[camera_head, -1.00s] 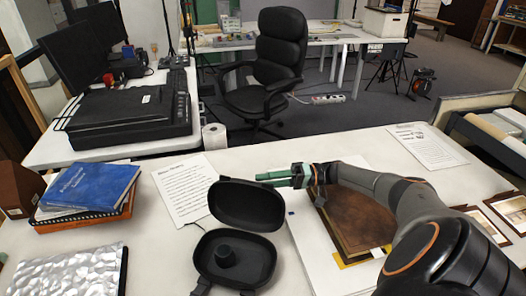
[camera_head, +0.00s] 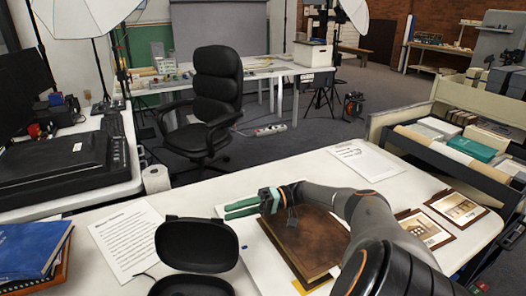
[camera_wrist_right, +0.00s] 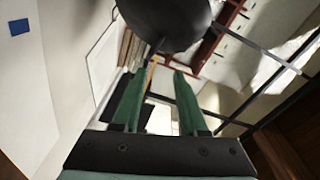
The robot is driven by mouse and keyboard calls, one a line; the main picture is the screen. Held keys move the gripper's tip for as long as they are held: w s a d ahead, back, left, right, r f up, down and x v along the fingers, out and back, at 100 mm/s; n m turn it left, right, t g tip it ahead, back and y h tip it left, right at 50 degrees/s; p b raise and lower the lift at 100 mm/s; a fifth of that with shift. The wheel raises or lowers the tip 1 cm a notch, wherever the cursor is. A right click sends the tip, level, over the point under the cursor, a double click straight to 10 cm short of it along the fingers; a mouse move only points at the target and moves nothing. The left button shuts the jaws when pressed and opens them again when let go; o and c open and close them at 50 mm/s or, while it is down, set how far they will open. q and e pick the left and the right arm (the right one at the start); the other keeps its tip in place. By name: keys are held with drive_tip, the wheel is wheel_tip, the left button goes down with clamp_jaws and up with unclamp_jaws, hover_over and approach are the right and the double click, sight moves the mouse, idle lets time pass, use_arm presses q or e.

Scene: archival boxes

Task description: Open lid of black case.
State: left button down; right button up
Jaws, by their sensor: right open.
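The black case stands on the white table at the bottom of the head view. Its lid (camera_head: 196,244) is raised, leaning back from the base (camera_head: 190,287). The base is partly cut off by the frame edge. My right gripper (camera_head: 227,211) is just behind the top right of the lid, with green fingers pointing left. Its fingers are apart and empty; contact with the lid is not visible. The wrist view shows the open gripper (camera_wrist_right: 160,72) with nothing between the fingers. My left gripper is in neither view.
A brown book (camera_head: 305,243) lies under my right forearm. Framed pictures (camera_head: 457,208) lie at right. The table's back middle is mostly clear.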

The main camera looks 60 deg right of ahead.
use_arm(q)
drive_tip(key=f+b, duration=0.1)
drive_tip(key=b, duration=0.1)
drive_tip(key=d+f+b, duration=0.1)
drive_tip(key=b, duration=0.1)
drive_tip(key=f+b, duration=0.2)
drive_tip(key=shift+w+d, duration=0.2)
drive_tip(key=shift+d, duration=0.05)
use_arm(e)
drive_tip(key=v, duration=0.8)
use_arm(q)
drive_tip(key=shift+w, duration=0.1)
